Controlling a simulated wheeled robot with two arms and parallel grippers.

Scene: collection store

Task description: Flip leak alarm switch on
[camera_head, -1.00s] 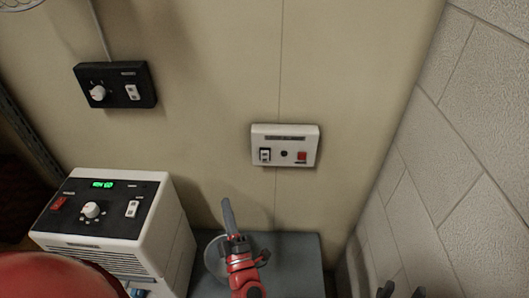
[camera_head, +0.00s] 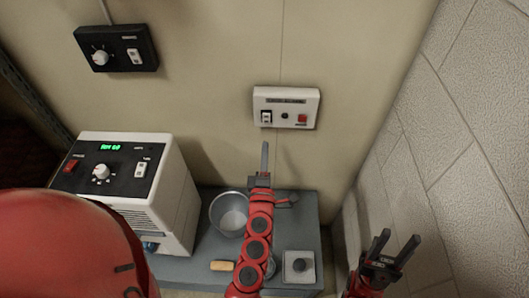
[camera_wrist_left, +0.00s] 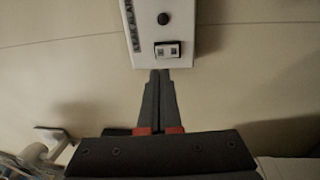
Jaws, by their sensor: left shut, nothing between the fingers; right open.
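The white leak alarm box (camera_head: 286,97) is on the beige wall. It has a rocker switch (camera_head: 266,117) in a dark frame at its left, a dark round knob or button in the middle and a red switch (camera_head: 302,119) at its right. My left gripper (camera_head: 265,147) is shut and empty, its fingertips just below the rocker switch. In the left wrist view the shut fingers (camera_wrist_left: 160,75) point at the box's edge (camera_wrist_left: 190,58), close to the rocker (camera_wrist_left: 167,51); whether they touch cannot be told. My right gripper (camera_head: 395,246) is open and empty at the lower right, away from the box.
A white device (camera_head: 118,171) with a green display, red switch and knob stands at the left. A black switch box (camera_head: 116,49) is on the wall above it. A metal bowl (camera_head: 229,213) and a small block (camera_head: 223,266) are on the grey surface below. A block wall (camera_head: 455,130) bounds the right.

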